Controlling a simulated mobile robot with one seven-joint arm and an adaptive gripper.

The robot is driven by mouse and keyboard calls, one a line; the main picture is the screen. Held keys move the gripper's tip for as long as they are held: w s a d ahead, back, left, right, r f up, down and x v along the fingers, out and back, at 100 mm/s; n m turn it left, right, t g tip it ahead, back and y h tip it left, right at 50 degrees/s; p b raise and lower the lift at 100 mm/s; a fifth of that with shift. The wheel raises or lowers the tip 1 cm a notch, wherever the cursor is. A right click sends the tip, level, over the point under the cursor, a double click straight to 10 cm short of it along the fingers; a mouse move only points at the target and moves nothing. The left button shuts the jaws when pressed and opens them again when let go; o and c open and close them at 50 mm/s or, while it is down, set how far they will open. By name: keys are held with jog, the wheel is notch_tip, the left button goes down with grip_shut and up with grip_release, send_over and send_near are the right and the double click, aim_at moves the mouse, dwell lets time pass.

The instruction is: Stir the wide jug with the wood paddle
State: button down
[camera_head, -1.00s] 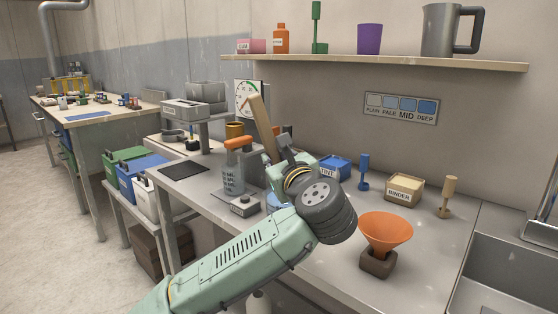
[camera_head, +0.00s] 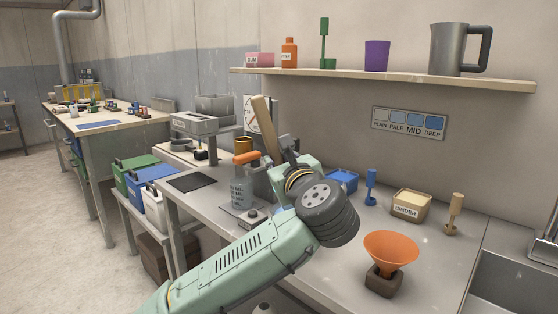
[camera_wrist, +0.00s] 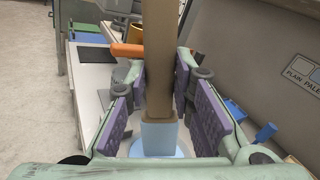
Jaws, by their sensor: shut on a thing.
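The wood paddle (camera_head: 262,116) is a flat tan bar, leaning to the left in the head view. My gripper (camera_head: 281,152) is shut on it. In the wrist view the paddle (camera_wrist: 160,70) runs between my purple finger pads, and a light blue part or thing (camera_wrist: 160,144) shows at its lower end. In the head view my arm hides that end. A grey see-through vessel with an orange handle (camera_head: 240,190) stands on the bench just left of my gripper. A grey jug (camera_head: 448,48) stands on the shelf. I cannot tell which is the wide jug.
An orange funnel (camera_head: 390,246) in a dark holder, a binder box (camera_head: 411,204), a blue tool (camera_head: 371,186) and a tan tool (camera_head: 454,213) stand right of my arm. A sink (camera_head: 520,285) is at the far right. A dial scale stands behind the paddle.

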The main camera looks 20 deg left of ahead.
notch_tip(320, 180, up, 5)
jog(key=p, duration=0.3)
jog(key=shift+p, duration=0.35)
dwell(0.4)
